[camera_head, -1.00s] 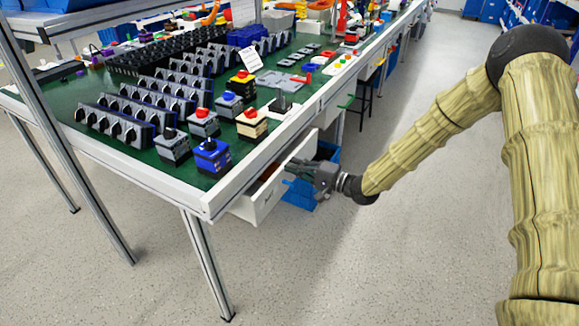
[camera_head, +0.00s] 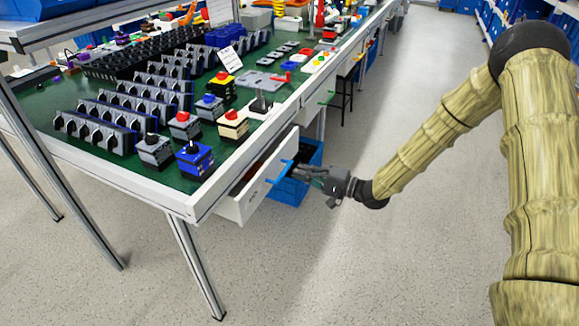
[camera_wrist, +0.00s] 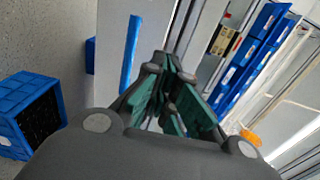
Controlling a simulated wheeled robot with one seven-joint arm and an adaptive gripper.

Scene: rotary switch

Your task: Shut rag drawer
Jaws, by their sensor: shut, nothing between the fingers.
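The white drawer (camera_head: 257,190) under the near side of the bench stands pulled out. A strip of its inside shows, with something reddish-brown in it. A blue handle (camera_wrist: 130,52) is on its white front (camera_wrist: 109,45) in the wrist view. My gripper (camera_head: 303,172) is shut and empty, just outside the drawer front at its far end. In the wrist view my dark green-padded fingers (camera_wrist: 172,95) are together, right of the handle. I cannot tell whether they touch the front.
A blue crate (camera_head: 291,190) stands on the floor beneath and behind my gripper; a blue crate shows in the wrist view (camera_wrist: 30,112). The bench top (camera_head: 70,125) holds several switches and button boxes. The bench leg (camera_head: 196,268) stands near the drawer. The floor aisle at right is clear.

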